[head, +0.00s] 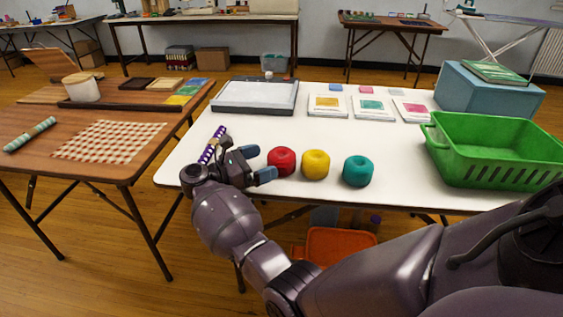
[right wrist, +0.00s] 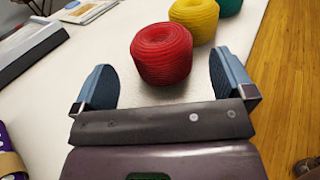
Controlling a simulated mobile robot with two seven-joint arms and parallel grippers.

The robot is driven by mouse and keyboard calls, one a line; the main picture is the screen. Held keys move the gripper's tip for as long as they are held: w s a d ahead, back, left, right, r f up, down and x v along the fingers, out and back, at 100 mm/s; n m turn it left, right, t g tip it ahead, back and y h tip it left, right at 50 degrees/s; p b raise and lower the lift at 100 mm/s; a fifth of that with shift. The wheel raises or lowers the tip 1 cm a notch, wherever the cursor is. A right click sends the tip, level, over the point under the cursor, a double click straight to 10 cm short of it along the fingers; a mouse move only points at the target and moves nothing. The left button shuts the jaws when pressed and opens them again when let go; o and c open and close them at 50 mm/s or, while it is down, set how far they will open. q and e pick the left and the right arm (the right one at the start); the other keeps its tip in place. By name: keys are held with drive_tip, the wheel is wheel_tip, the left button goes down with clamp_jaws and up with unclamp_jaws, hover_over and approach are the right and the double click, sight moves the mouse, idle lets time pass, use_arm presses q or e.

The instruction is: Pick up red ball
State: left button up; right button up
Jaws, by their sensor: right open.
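The red ball (head: 282,161) is a squat ball of yarn on the white table, at the left end of a row. In the right wrist view the red ball (right wrist: 162,53) lies just beyond and between the fingertips, apart from both. My right gripper (head: 257,164) is open and empty, just left of the red ball in the head view. Its two blue-grey fingers also show in the right wrist view (right wrist: 165,85). My left gripper is not in view.
A yellow ball (head: 315,165) and a teal ball (head: 357,171) stand right of the red one. A green basket (head: 480,180) is at the right. A purple patterned roll (head: 213,145) lies behind my gripper. A grey-framed tray (head: 255,96) and several packets lie farther back.

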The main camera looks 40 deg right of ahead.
sight(294, 151)
drive_tip(key=shift+x, duration=3.05)
drive_tip(key=c, duration=0.8)
drive_tip(key=shift+r, duration=0.15)
drive_tip(key=shift+c, duration=0.2)
